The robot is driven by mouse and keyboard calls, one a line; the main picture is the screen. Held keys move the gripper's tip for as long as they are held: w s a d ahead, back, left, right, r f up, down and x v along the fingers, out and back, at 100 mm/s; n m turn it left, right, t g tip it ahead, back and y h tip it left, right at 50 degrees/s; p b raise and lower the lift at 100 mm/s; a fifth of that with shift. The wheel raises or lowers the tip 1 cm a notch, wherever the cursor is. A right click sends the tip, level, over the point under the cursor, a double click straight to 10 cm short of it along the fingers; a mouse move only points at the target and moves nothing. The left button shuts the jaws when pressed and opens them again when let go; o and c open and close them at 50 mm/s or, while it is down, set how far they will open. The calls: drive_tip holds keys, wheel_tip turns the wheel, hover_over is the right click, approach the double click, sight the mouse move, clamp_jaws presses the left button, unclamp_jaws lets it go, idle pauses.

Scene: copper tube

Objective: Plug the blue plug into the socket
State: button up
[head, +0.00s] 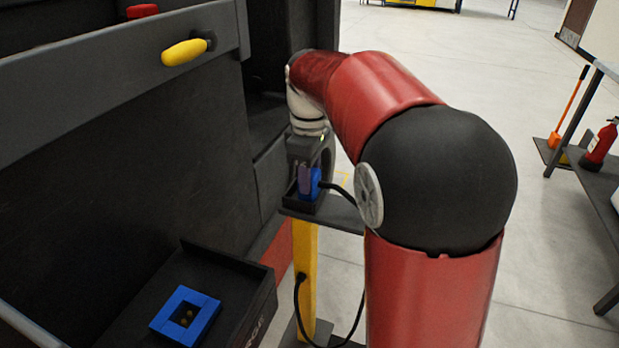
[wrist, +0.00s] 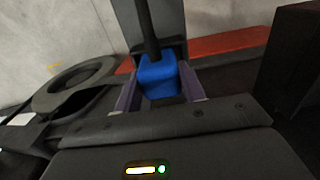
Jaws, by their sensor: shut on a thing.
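The blue plug (head: 315,184) is at the end of a black cable, at a small dark holder on top of a yellow post. My gripper (head: 304,182) is shut on the plug from above. In the wrist view the blue plug (wrist: 158,77) sits between the two purple-grey fingers of my gripper (wrist: 160,90), with the cable rising from it. I cannot tell whether the plug still touches the holder (head: 294,197). The socket (head: 203,316) is a blue square frame with brassy contacts inside, on a dark box at the lower left of the head view.
The yellow post (head: 304,256) carries a dark shelf (head: 346,217), and the cable (head: 306,325) hangs in a loop below. A tall dark panel with a yellow handle (head: 187,51) stands at the left. A grey rack with a fire extinguisher (head: 600,146) is at the right.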

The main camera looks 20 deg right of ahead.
wheel_tip(320, 180, up, 20)
drive_tip(key=p, duration=0.2)
drive_tip(key=shift+f, duration=0.15)
idle(0.3)
